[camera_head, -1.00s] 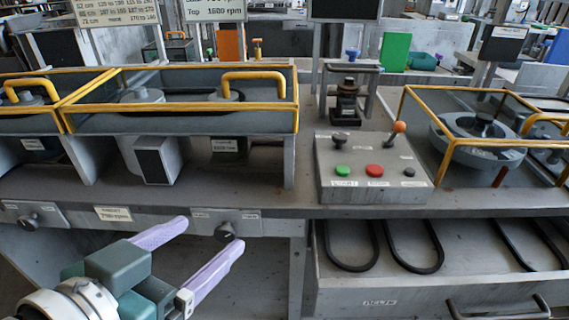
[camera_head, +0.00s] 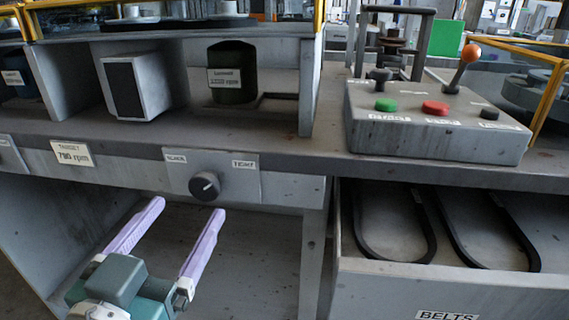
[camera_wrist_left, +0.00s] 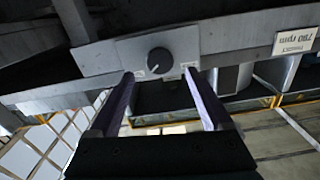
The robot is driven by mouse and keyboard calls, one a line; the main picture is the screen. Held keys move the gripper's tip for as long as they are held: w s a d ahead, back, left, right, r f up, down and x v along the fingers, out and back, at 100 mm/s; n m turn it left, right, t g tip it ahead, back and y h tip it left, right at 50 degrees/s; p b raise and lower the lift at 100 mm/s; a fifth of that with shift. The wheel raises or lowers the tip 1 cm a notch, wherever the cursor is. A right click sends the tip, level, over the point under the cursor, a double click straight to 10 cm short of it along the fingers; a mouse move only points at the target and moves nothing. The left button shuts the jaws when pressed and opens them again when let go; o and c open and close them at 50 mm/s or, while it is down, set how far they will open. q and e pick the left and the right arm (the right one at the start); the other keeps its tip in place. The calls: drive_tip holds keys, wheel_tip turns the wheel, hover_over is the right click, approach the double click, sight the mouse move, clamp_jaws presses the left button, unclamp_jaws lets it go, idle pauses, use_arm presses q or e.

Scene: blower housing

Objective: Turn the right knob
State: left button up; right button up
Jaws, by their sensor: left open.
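The right knob (camera_head: 204,185) is a round dark dial on a light plate (camera_head: 240,184) on the front edge of the bench. It also shows in the left wrist view (camera_wrist_left: 159,60), ahead of the fingers and between their lines. My left gripper (camera_head: 187,210) has two pale purple fingers spread apart with nothing between them. It is below and in front of the knob, apart from it. Its fingers also show in the left wrist view (camera_wrist_left: 160,75). My right gripper is not in view.
A control box (camera_head: 435,125) with green and red buttons and an orange-tipped lever (camera_head: 470,53) stands on the bench at right. An open drawer (camera_head: 450,285) holding black belts is below it. A "790 rpm" label (camera_head: 73,154) is left of the knob. Space under the bench front is open.

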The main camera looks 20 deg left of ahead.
sight(202, 189)
use_arm(q)
drive_tip(key=x, duration=0.5)
drive_tip(key=shift+w+b, duration=0.2)
drive_tip(key=shift+b, duration=0.15)
clamp_jaws()
idle(0.3)
